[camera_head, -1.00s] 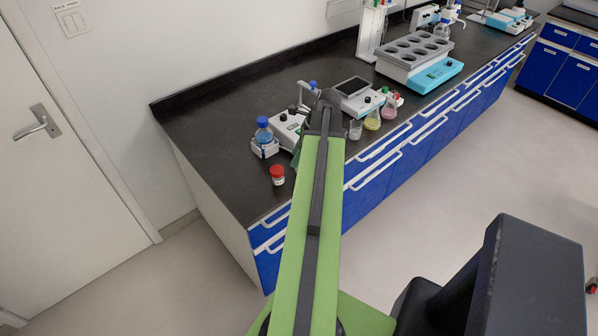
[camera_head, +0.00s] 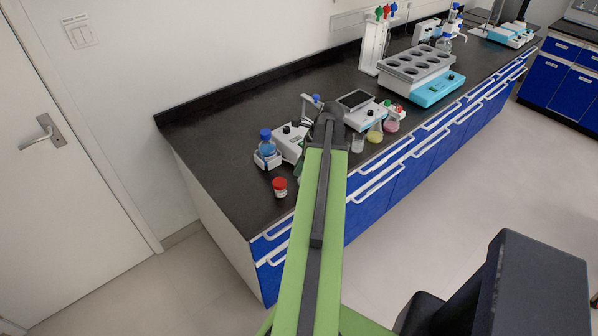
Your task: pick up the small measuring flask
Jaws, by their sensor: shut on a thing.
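My green arm reaches forward over the bench, and its dark wrist covers part of the front edge. My gripper's jaws are hidden behind the wrist. I cannot make out the small measuring flask; nothing in sight can be named as it with certainty. A small clear glass vessel (camera_head: 357,144) stands just right of my wrist. A conical flask with yellow liquid (camera_head: 375,134) and one with pink liquid (camera_head: 391,123) stand farther right. A small greenish patch shows at the left edge of my arm, too covered to tell.
A red-capped jar (camera_head: 280,187) and a blue-capped bottle (camera_head: 266,146) stand left of my arm. White devices (camera_head: 291,141) crowd the bench behind my wrist. A grey block with round holes (camera_head: 416,66) is farther right. The bench's left part (camera_head: 215,135) is clear.

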